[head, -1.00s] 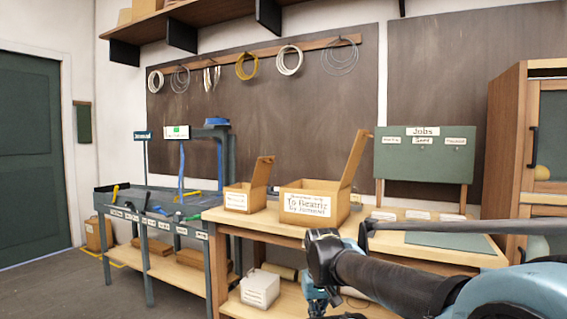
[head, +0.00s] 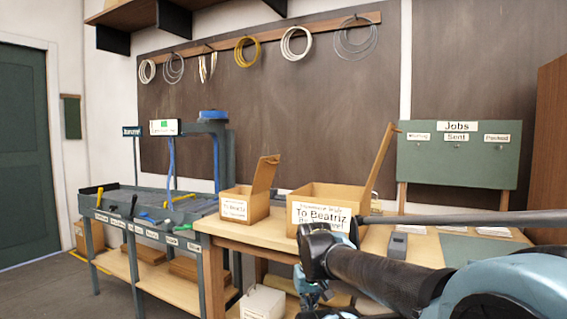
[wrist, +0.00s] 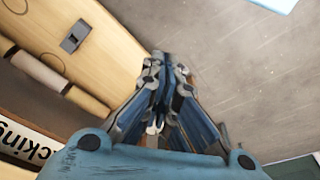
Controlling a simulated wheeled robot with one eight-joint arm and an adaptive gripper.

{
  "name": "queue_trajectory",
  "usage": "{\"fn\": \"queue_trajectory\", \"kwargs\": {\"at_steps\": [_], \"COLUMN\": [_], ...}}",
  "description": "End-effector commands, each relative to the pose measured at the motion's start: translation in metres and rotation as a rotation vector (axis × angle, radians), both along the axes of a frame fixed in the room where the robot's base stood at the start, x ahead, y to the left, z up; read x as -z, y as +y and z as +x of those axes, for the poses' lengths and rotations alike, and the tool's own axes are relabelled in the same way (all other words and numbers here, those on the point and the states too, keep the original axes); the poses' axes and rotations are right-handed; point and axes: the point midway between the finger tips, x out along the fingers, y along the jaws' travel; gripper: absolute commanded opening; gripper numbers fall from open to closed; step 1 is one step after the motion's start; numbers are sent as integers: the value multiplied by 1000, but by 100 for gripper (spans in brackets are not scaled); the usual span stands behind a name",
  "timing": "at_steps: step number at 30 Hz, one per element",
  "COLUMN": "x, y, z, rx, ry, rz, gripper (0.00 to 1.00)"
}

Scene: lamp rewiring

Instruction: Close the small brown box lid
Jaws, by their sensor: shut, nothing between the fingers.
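The small brown box (head: 240,208) stands on the wooden table, left of a larger brown box (head: 318,204). Its lid (head: 264,174) stands up, open, on the right side and leans a little to the right. White labels are on its front. My gripper (head: 312,289) hangs low in front of the table, below and to the right of the small box and apart from it. In the wrist view my gripper (wrist: 157,122) is shut and empty. The small box does not show in the wrist view.
The larger box's tall lid (head: 381,160) also stands open. The wooden table (head: 225,228) has bare room at its front left edge. A grey tool bench (head: 110,205) stands left. A white box (head: 262,303) sits below. A Jobs board (head: 458,160) stands right.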

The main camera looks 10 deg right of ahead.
Motion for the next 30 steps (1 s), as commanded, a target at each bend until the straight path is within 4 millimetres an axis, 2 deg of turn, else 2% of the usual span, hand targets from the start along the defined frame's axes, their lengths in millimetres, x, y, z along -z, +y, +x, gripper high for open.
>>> {"fn": "queue_trajectory", "kwargs": {"at_steps": [5,8,11,14,22,30], "x": [0,-12,-34,-70,-186,-292], "y": [0,1,4,7,7,-3], "z": [0,-5,9,32,112,196], "rx": [1,24,99,223,663,1103], "ry": [0,-12,-10,-4,28,89], "rz": [0,9,38,85,254,416], "gripper": [0,0,0,0,0,0]}}
